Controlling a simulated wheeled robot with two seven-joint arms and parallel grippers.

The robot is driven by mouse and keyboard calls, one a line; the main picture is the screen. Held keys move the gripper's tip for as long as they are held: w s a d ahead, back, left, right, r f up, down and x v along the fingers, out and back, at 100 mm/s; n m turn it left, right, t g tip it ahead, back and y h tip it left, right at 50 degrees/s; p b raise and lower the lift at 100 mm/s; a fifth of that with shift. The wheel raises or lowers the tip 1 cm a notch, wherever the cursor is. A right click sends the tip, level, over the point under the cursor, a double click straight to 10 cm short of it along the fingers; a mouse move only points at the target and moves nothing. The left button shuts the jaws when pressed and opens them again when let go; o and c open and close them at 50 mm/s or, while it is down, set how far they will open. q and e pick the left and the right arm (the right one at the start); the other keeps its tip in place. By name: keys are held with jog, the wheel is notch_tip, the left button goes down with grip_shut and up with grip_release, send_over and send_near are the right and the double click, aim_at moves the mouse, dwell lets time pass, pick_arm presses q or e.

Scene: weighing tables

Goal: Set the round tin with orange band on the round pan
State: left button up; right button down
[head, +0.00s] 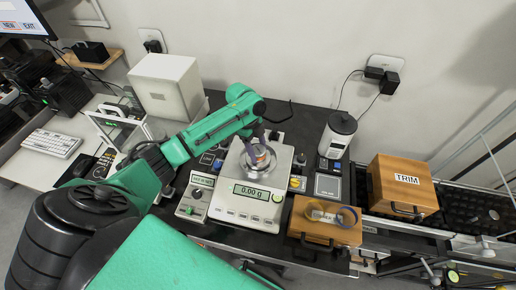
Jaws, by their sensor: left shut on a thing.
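My left gripper (263,143) reaches in over the middle scale and is shut on the round tin with an orange band (260,157). The tin is small, and my gripper partly covers it. It is over the round pan (246,174), a shiny metal disc on top of the white scale (240,207). The scale's display reads 0.00 g. I cannot tell whether the tin touches the pan. My right gripper is not in view.
A smaller device with a display (197,196) stands left of the scale. A white box (167,85) stands behind my left arm.

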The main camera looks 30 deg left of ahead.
pick_arm(q)
jog(key=shift+f, duration=0.1)
jog(key=o, duration=1.4)
jog(key=b+v, duration=0.2)
jog(key=v, duration=1)
